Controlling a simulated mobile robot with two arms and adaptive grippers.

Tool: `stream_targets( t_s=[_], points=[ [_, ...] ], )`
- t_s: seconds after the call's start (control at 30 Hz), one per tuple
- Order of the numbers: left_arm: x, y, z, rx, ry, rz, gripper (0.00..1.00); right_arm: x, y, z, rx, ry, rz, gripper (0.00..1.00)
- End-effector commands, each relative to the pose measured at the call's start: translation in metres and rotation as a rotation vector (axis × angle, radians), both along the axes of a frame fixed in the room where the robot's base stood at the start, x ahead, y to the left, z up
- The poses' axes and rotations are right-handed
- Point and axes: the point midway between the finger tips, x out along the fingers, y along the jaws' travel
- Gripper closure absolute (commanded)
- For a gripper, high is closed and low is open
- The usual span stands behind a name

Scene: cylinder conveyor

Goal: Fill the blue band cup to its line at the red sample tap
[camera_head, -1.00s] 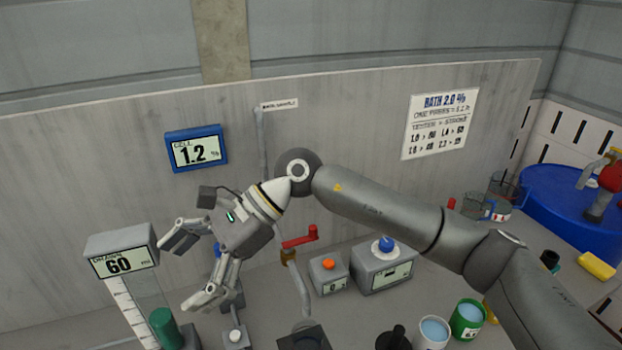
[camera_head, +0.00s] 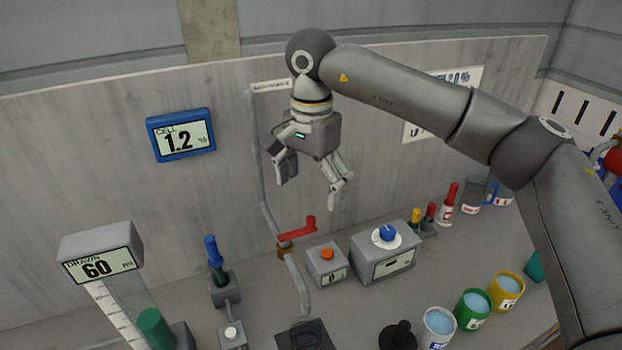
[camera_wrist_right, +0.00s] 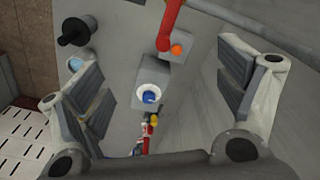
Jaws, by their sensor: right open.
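The red-handled tap (camera_head: 297,230) sits on a grey pipe against the back panel. Its spout runs down toward a dark square plate (camera_head: 290,340) at the bottom edge. A cup with a blue label (camera_head: 437,332) stands at the front right with pale blue liquid in it. My right gripper (camera_head: 312,185) is open and empty, above and behind the tap handle. The right wrist view shows its spread fingers (camera_wrist_right: 160,85) and the red handle (camera_wrist_right: 170,25). My left gripper is out of view.
Green (camera_head: 473,308) and yellow (camera_head: 506,292) cups stand at the front right. An orange-button box (camera_head: 327,265) and a blue-dial box (camera_head: 385,260) sit right of the tap.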

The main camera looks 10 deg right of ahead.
Motion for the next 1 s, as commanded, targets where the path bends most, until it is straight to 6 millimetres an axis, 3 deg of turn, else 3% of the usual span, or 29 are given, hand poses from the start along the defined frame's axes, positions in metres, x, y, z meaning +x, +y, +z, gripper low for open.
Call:
stream_targets(
  t_s=[0.17, 0.43, 0.6, 1.0],
  points=[
    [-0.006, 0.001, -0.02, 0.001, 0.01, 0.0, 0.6, 0.0, 0.0, -0.027, 0.0, 0.001, -0.001, 0.11],
    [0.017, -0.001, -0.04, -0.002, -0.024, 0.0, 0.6, 0.0, 0.0, -0.06, 0.002, 0.001, -0.001, 0.11],
    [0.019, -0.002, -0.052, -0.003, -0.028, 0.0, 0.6, 0.0, 0.0, -0.078, 0.002, 0.001, -0.001, 0.11],
    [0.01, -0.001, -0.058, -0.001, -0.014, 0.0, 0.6, 0.0, 0.0, -0.086, 0.001, 0.001, -0.001, 0.11]
  ],
)
